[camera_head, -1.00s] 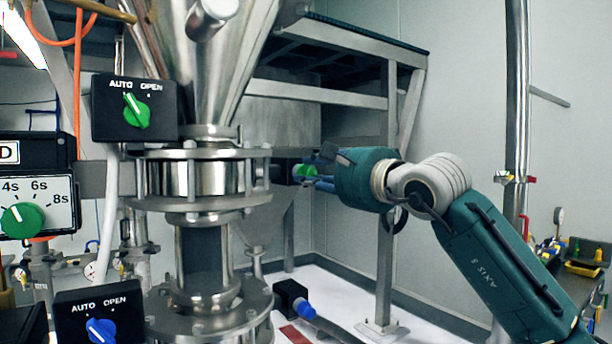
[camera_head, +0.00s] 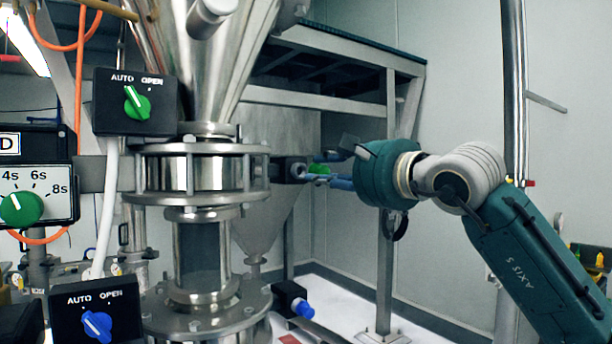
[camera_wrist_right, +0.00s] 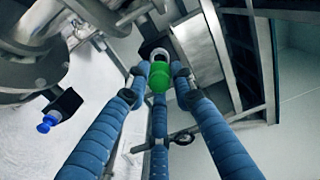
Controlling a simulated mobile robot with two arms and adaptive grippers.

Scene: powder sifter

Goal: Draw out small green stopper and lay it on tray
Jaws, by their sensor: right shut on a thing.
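The small green stopper (camera_head: 319,170) is between the blue fingers of my right gripper (camera_head: 330,170), just right of a black block on the sifter's side. A pale round opening shows on the block's face, with a small gap between it and the stopper. In the right wrist view the green stopper (camera_wrist_right: 161,76) sits among the fingertips of my right gripper (camera_wrist_right: 160,80), which are shut around it. A grey ring shows right behind it. I cannot make out the tray for certain. My left gripper is out of view.
The black block (camera_head: 290,169) joins the steel flange (camera_head: 195,170). Below is another black block with a blue stopper (camera_head: 302,308). A steel frame (camera_head: 385,200) stands behind my right gripper. A dark container with yellow items (camera_head: 590,258) is partly visible at the far right.

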